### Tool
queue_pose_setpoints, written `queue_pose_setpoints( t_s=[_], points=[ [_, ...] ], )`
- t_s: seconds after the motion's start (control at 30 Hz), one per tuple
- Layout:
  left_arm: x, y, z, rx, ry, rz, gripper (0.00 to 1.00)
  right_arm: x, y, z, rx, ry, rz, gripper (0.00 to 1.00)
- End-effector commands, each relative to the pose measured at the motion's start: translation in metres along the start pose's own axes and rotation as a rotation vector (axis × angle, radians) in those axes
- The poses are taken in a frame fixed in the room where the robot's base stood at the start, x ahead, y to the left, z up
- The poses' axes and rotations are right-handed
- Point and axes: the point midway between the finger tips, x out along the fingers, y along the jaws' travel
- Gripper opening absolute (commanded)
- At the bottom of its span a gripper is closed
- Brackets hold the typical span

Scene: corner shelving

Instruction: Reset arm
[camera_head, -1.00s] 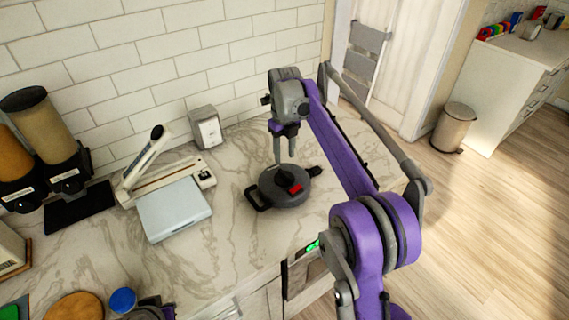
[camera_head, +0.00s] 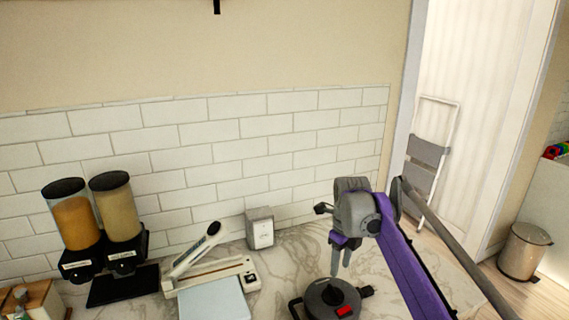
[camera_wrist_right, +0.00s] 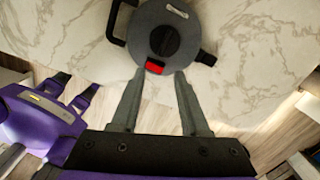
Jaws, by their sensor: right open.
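My right gripper (camera_head: 342,265) hangs open and empty, fingers pointing down, above the counter. A round dark grey pot (camera_head: 332,300) with a red tab on its lid lies below it, partly cut by the lower edge. In the right wrist view, the two fingers (camera_wrist_right: 160,78) are apart, with nothing between them, and the pot (camera_wrist_right: 152,15) lies beyond their tips. My left gripper (camera_wrist_right: 72,88) shows at the left of that view, its dark fingers apart and empty; it is out of the head view.
On the marble counter (camera_head: 285,262) stand two dispensers (camera_head: 92,215), a sealer-like device (camera_head: 210,275), a pale flat box (camera_head: 215,300) and a small grey box (camera_head: 260,228). A tiled wall is behind. A step stool (camera_head: 428,155) and bin (camera_head: 524,250) stand right.

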Motion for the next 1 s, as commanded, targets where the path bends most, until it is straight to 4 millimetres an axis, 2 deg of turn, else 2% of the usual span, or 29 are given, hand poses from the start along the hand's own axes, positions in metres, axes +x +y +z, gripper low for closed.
queue_pose_setpoints(
  t_s=[0.03,0.17,0.37,0.57,0.7,0.83,1.0],
  points=[
    [0.000,0.000,0.000,0.000,0.000,0.000,0.00,-0.005,0.010,-0.014,-0.125,-0.019,-0.016,0.45],
    [0.000,0.000,0.000,0.000,0.000,0.000,0.00,-0.010,0.034,-0.048,-0.508,-0.061,-0.077,0.45],
    [0.000,0.000,0.000,0.000,0.000,0.000,0.00,0.001,0.076,-0.107,-1.094,-0.080,-0.206,0.45],
    [0.000,0.000,0.000,0.000,0.000,0.000,0.00,0.034,0.123,-0.170,-1.672,-0.026,-0.361,0.45],
    [0.000,0.000,0.000,0.000,0.000,0.000,0.00,0.065,0.151,-0.208,-2.032,0.055,-0.467,0.45],
    [0.000,0.000,0.000,0.000,0.000,0.000,0.00,0.089,0.170,-0.232,-2.269,0.133,-0.535,0.45],
    [0.000,0.000,0.000,0.000,0.000,0.000,0.00,0.105,0.179,-0.245,-2.414,0.192,-0.575,0.45]
  ],
)
